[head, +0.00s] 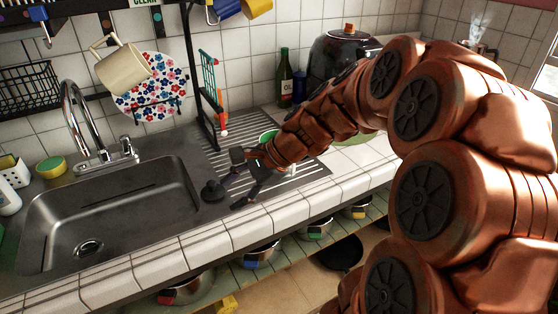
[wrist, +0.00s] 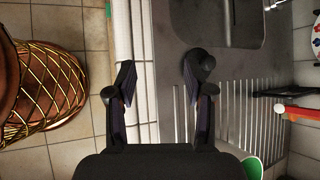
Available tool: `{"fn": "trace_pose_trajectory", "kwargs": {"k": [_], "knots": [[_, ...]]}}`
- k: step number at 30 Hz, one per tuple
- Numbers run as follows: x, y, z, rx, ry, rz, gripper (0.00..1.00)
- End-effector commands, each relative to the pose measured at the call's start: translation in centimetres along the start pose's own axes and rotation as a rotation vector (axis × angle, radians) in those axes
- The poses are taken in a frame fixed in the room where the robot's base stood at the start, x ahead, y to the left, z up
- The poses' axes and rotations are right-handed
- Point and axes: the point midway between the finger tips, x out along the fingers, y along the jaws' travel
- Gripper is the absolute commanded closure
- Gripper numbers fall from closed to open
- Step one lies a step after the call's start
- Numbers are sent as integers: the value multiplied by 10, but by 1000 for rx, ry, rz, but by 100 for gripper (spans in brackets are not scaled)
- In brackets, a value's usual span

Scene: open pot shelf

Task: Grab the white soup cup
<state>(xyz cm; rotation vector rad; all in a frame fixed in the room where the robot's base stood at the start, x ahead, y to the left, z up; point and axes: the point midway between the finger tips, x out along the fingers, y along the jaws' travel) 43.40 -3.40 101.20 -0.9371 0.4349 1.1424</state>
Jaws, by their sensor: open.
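A green-rimmed, pale vessel (head: 268,136) stands on the ribbed drainboard, partly hidden behind my arm; a green-rimmed thing also shows at the bottom of the wrist view (wrist: 252,166). I cannot tell for sure which one is the soup cup. My gripper (head: 240,180) is open and empty over the drainboard beside the sink, well right of and below the hanging cup. In the wrist view its fingers (wrist: 158,75) are spread over the tiled counter edge.
The steel sink (head: 110,205) with its tap (head: 85,125) lies to the left. A black stopper (head: 212,191) sits near my gripper. A dark bottle (head: 284,80) and a dark pot (head: 342,62) stand behind. Several pans rest on the shelf (head: 290,280) below the counter.

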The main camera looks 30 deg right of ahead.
Motion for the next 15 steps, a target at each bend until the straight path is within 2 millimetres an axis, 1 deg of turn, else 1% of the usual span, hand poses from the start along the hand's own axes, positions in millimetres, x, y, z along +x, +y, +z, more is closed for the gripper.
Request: {"fn": "trace_pose_trajectory", "kwargs": {"k": [1, 2, 3, 5, 6, 8, 9, 12, 15], "knots": [[-6, -17, -25, 123, -16, -77, 48], [-12, -28, -38, 194, -27, -123, 48], [-23, -42, -56, 287, -40, -186, 48], [-40, -59, -85, 423, -62, -278, 48], [-52, -69, -104, 509, -80, -338, 48], [-70, -79, -132, 628, -106, -421, 48], [-82, -84, -150, 699, -124, -470, 48], [-110, -92, -186, 838, -164, -573, 48], [-129, -94, -210, 927, -193, -640, 48]]}}
